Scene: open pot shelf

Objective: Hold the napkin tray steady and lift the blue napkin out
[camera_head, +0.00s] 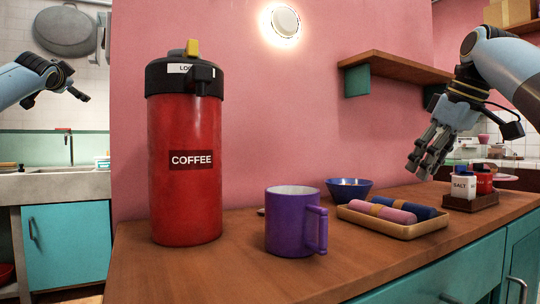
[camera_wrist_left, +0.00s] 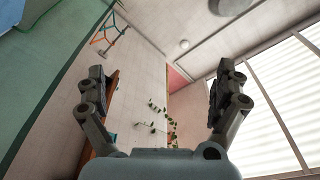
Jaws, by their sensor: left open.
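The napkin tray (camera_head: 392,233) is a shallow tan tray on the wooden counter. The blue napkin (camera_head: 413,208) lies rolled at its back, partly hidden behind a pink rolled napkin (camera_head: 377,212); each has a tan band. My right gripper (camera_head: 424,163) hangs above and behind the tray's right end, apart from it, with nothing seen in it; its fingers look close together at this angle. My left gripper is at the far left, well away from the tray. In the left wrist view (camera_wrist_left: 157,85) its fingers are wide apart and empty.
A purple mug (camera_head: 290,222) stands left of the tray, with a red coffee dispenser (camera_head: 185,190) further left. A blue bowl (camera_head: 349,190) sits behind the tray. A salt and red shaker caddy (camera_head: 471,203) stands to its right. A wooden shelf (camera_head: 395,67) is on the pink wall.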

